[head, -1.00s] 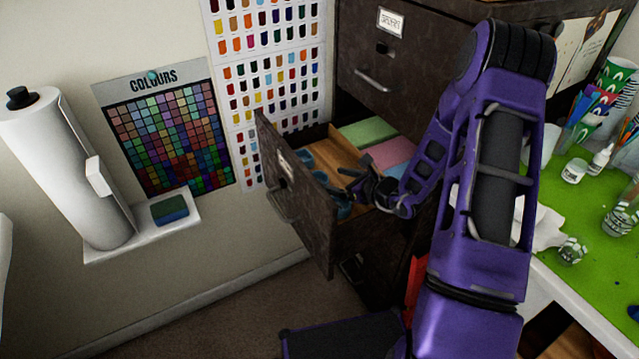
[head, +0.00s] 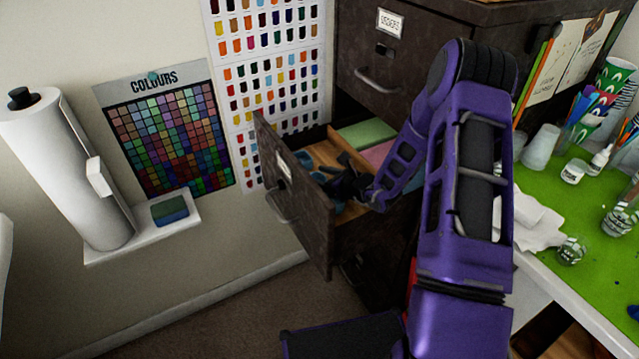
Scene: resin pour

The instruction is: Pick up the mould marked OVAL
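An open drawer (head: 296,215) of the dark cabinet holds several blue moulds (head: 302,160) on its wooden floor, near the drawer front. No OVAL marking can be read on them at this size. My gripper (head: 330,180) is inside the drawer opening, beside or above the blue moulds. Its dark fingers overlap the moulds in the view, and I cannot tell whether they touch one or are open. Part of the drawer's inside is hidden behind my gripper and arm.
Green (head: 366,134) and pink (head: 378,153) blocks lie at the back of the drawer. A closed drawer (head: 388,60) is above. A green-topped table (head: 590,225) with cups, bottles and jars stands at the right.

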